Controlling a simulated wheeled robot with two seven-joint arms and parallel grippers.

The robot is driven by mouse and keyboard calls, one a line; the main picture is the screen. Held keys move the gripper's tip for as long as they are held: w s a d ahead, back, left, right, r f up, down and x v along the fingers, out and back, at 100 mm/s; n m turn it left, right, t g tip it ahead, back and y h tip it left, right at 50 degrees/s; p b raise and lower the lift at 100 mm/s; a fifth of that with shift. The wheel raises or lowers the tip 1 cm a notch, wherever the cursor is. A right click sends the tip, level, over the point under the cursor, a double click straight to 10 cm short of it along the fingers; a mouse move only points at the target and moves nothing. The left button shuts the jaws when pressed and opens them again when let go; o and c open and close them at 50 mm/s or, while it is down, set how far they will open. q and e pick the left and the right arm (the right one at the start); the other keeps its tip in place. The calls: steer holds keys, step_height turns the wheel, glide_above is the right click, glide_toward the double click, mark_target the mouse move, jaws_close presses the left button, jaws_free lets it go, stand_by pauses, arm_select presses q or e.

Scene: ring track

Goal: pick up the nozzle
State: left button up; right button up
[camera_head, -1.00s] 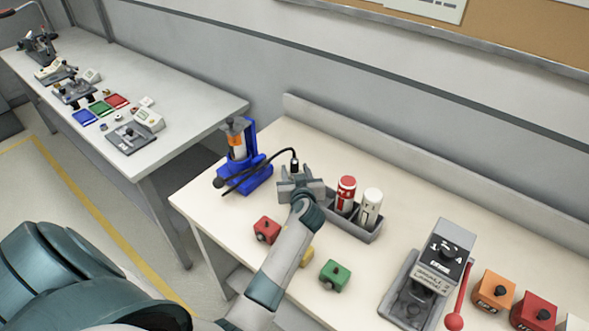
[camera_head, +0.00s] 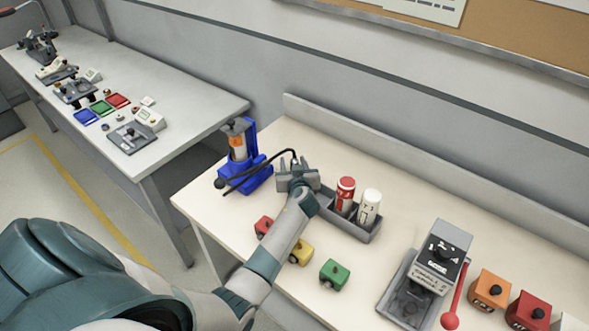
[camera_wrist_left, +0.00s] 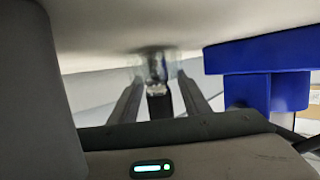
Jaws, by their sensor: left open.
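A black hose (camera_head: 262,166) arches from the blue stand (camera_head: 240,172), which holds a clear and orange cylinder, over to my left gripper (camera_head: 298,168). The nozzle at the hose's end is largely hidden by the gripper in the head view. In the left wrist view a dark nozzle (camera_wrist_left: 158,100) with a shiny upper part shows between the two open fingers, apart from both as far as I can tell. The blue stand is also at the right of that view (camera_wrist_left: 265,85). My right gripper is not in view.
A grey holder (camera_head: 357,231) with a red and a white bottle stands right beside the gripper. Red, yellow and green blocks (camera_head: 334,274) lie in front. A lever device (camera_head: 428,280) stands further right. A second table (camera_head: 190,95) is at the left.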

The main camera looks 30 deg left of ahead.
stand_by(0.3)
arm_select(q)
jaws_close()
steer(key=shift+r, duration=0.1)
step_height(320, 180, up, 10)
steer(key=b, duration=0.2)
stand_by(0.5)
steer(key=shift+s+d, duration=0.1)
stand_by(0.4)
